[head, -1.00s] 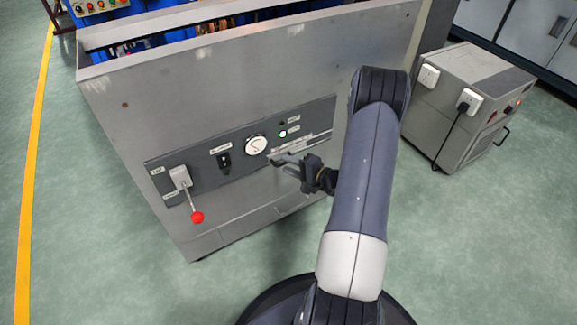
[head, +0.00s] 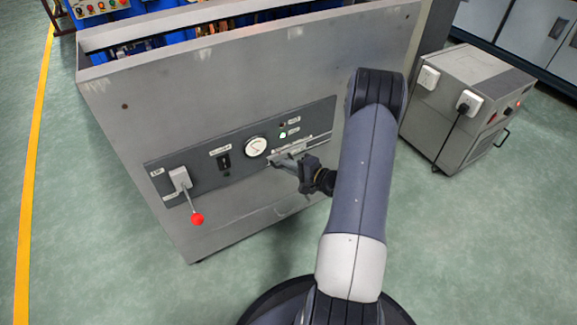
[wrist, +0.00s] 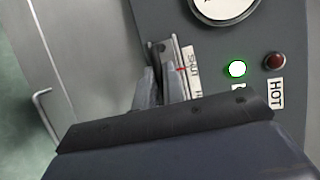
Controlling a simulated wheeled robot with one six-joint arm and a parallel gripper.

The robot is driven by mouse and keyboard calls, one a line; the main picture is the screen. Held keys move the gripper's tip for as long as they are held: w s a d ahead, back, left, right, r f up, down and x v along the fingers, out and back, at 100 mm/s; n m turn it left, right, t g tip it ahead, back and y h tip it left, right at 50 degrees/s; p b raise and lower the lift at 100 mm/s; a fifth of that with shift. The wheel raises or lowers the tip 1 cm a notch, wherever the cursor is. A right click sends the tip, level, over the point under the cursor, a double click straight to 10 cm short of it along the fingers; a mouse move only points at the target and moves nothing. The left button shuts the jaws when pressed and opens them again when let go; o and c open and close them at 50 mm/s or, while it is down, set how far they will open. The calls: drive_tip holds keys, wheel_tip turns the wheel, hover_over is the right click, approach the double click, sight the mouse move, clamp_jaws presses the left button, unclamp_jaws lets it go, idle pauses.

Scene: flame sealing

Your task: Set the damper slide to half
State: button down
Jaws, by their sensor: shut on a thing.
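The damper slide's track (wrist: 160,48) is a narrow metal rail on the dark control panel (head: 200,170). In the wrist view a small red pointer (wrist: 181,69) sits beside the SHUT label (wrist: 193,68), near that end of the track. My gripper (wrist: 160,86) is shut on the slide's handle, and its fingers hide most of the handle. The rest of the scale is hidden behind my gripper. In the head view my gripper (head: 276,163) is at the panel, just below and right of the round gauge (head: 256,146).
A lever with a red ball (head: 197,219) hangs at the panel's left, with a black switch (head: 224,162) beside it. A green lamp (wrist: 237,69) is lit and a red lamp (wrist: 275,62) looks dark. A grey wheeled box (head: 455,110) stands right of my arm.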

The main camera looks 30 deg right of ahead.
drive_tip(key=d+b, duration=0.1)
drive_tip(key=d, duration=0.4)
drive_tip(key=shift+w+b, duration=0.1)
drive_tip(key=shift+b, duration=0.2)
drive_tip(key=c, duration=1.5)
unclamp_jaws()
drive_tip(key=p+v, duration=0.2)
drive_tip(key=v, duration=0.9)
drive_tip(key=shift+p, duration=0.3)
